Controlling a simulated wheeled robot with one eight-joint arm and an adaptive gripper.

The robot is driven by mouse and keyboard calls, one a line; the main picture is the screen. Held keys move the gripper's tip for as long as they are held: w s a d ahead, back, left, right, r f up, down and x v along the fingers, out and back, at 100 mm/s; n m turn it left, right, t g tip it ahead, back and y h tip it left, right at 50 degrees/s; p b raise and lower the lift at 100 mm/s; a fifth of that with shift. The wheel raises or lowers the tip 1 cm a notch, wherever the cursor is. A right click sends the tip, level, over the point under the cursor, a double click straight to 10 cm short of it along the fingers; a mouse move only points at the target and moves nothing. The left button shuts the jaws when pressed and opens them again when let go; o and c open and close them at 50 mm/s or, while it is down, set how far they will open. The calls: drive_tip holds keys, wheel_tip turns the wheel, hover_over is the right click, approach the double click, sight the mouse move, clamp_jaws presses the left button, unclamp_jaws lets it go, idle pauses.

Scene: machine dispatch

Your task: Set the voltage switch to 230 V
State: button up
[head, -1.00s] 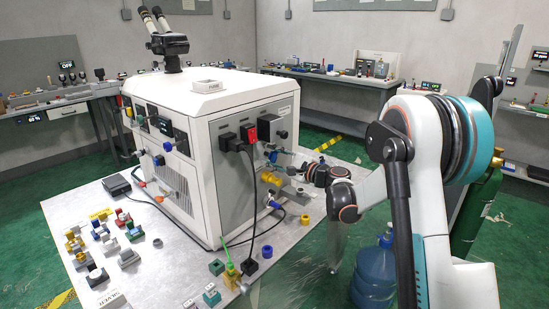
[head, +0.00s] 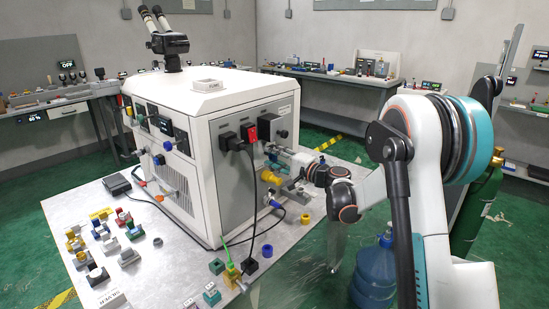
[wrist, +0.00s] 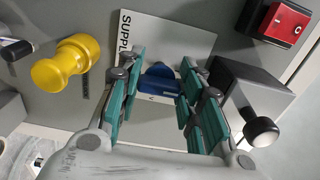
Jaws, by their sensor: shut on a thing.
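A blue knob (wrist: 158,77) sits on a pale plate (wrist: 190,38) in the wrist view. The readable letters on the plate are "SUPPL". I take this knob to be the voltage switch; its voltage marks are not readable. My gripper (wrist: 160,92) has its teal-padded fingers on both sides of the knob and is shut on it. In the head view, my gripper (head: 283,155) is at the right side panel of the white machine (head: 212,165), where the fingers hide the knob.
A yellow knob (wrist: 66,63) is left of my gripper. A grey box with a black round knob (wrist: 262,130) is close on its right, with a red rocker switch (wrist: 287,22) above. Black cables (head: 256,200) hang down the panel. Loose connectors lie on the table (head: 185,245).

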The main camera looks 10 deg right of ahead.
idle(0.4)
drive_tip(key=o, duration=1.1)
drive_tip(key=v, duration=1.2)
